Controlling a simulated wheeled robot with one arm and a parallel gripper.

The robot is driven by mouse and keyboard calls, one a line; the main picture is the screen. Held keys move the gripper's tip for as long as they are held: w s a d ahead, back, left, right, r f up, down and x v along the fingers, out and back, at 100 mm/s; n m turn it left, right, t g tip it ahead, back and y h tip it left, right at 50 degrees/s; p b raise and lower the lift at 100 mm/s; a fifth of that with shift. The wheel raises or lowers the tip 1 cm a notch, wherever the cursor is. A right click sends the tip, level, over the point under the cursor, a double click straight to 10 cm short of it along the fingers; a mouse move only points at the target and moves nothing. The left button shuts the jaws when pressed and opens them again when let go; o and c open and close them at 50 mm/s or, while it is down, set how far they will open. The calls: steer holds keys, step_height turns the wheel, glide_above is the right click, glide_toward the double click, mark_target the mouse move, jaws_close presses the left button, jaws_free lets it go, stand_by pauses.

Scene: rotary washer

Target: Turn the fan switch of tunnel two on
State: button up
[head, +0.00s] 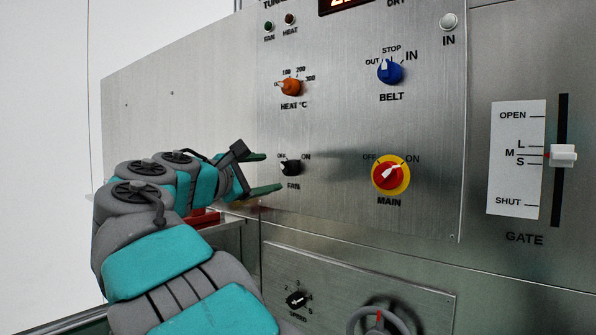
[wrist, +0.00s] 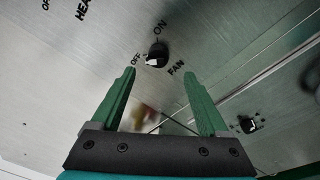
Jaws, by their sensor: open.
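The black fan knob (head: 291,167) sits on the upper steel panel between its OFF and ON marks, above the word FAN. In the wrist view the knob (wrist: 157,58) has a white pointer turned toward OFF. My gripper (head: 273,172) is just left of the knob, with its green fingers spread above and below the knob's height. In the wrist view my open gripper (wrist: 160,73) has the knob just beyond its fingertips, roughly between them. The fingers do not appear to touch the knob. The tunnel heading at the top is cut off, so its number is hidden.
An orange heat knob (head: 291,87) is above the fan knob. A blue belt knob (head: 391,71) and a red-and-yellow main switch (head: 390,174) are to the right. A white gate slider (head: 563,155) is farther right. A black speed knob (head: 297,299) is on the lower panel.

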mark_target(286, 170)
steer(key=x, duration=0.7)
steer(key=shift+w+d+r, duration=0.1)
steer(key=shift+w+d, duration=0.05)
steer(key=shift+w, duration=0.2)
steer(key=shift+c, duration=0.4)
jaws_close()
